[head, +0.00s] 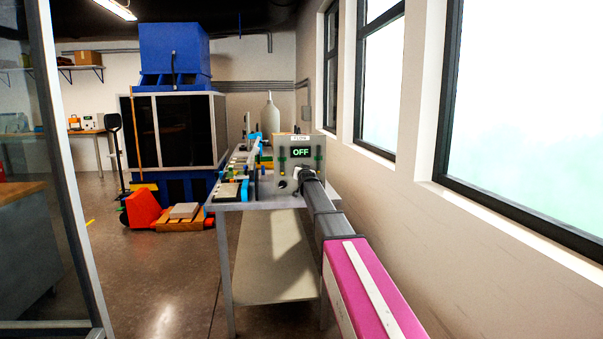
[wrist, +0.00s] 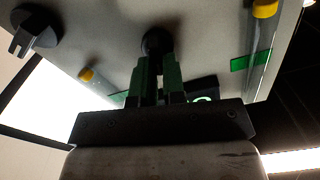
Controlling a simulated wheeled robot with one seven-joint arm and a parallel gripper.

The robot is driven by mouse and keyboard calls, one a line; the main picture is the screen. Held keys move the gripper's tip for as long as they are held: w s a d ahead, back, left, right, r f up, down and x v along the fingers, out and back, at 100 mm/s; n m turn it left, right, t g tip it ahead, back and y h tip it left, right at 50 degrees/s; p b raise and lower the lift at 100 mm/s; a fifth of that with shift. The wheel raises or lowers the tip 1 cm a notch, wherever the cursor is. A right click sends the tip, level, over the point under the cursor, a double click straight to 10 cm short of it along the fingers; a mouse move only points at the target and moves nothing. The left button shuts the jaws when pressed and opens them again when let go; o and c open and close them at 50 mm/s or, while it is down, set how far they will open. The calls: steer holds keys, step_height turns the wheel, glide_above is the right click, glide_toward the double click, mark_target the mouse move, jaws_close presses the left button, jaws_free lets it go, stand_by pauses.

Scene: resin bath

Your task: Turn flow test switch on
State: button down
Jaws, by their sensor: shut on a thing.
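The flow test box (head: 283,160) is a grey-beige panel box on the bench, with a small label on top. Its display (head: 301,152) reads OFF in green letters. My gripper (head: 305,174) reaches the lower front of the box, and my arm hides part of that face. In the wrist view my gripper's green fingers (wrist: 157,72) are close together on a dark round knob (wrist: 153,41) on the panel. The fingers hide part of the knob, so its turn angle cannot be told. A second dark round part with a tab (wrist: 35,28) sits near the panel's edge.
The bench (head: 222,206) holds several small items left of the box, and a pale bottle (head: 270,115) stands behind it. A windowed wall (head: 410,195) runs along the right. An orange pallet jack (head: 142,208) stands at left.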

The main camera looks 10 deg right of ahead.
steer(key=shift+d+f+m, duration=0.15)
steer(key=shift+f+m, duration=0.05)
steer(key=shift+m, duration=2.35)
steer(key=shift+d+f+m, duration=0.2)
steer(key=shift+f+m, duration=0.05)
steer(key=shift+m, duration=2.25)
steer(key=shift+d+f+m, duration=0.15)
steer(key=shift+f+m, duration=0.05)
steer(key=shift+m, duration=2.35)
steer(key=c, duration=1.2)
jaws_free()
steer(key=s, duration=1.1)
